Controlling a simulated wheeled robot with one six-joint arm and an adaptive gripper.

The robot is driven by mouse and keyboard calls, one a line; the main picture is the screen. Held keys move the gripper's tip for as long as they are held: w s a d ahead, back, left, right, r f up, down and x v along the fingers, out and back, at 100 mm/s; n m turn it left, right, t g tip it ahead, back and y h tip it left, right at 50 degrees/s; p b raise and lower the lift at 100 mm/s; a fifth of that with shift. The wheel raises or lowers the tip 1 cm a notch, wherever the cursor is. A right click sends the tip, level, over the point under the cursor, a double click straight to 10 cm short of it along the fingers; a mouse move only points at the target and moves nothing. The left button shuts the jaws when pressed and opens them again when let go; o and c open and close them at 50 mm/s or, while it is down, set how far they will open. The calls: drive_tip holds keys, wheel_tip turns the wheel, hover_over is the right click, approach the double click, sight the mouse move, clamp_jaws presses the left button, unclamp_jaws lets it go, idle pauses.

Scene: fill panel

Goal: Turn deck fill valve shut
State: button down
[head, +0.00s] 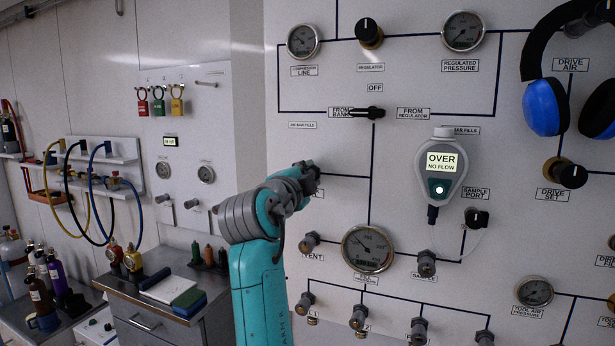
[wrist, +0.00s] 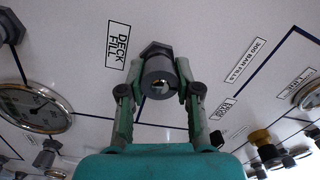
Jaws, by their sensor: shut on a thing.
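The deck fill valve (wrist: 158,66) is a grey cylindrical knob in front of a dark hex fitting on the white panel. Its "DECK FILL" label (wrist: 118,45) is beside it in the wrist view. My gripper (wrist: 160,88) is shut on the knob, with one finger on each side. In the head view my gripper (head: 309,176) is at the panel left of centre, and the arm hides the valve and most of its label there. I cannot tell from these frames how far the valve is turned.
A fill gauge (head: 368,249) and several similar valve knobs, such as the vent knob (head: 309,242), stand close below. A handheld meter (head: 441,172) reading "OVER NO FLOW" hangs to the right. A metal cabinet (head: 155,322) stands at the lower left.

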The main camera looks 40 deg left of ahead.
drive_tip(key=shift+f+m, duration=0.15)
drive_tip(key=shift+m, duration=0.45)
drive_tip(key=c, duration=0.8)
unclamp_jaws()
drive_tip(key=v, duration=1.2)
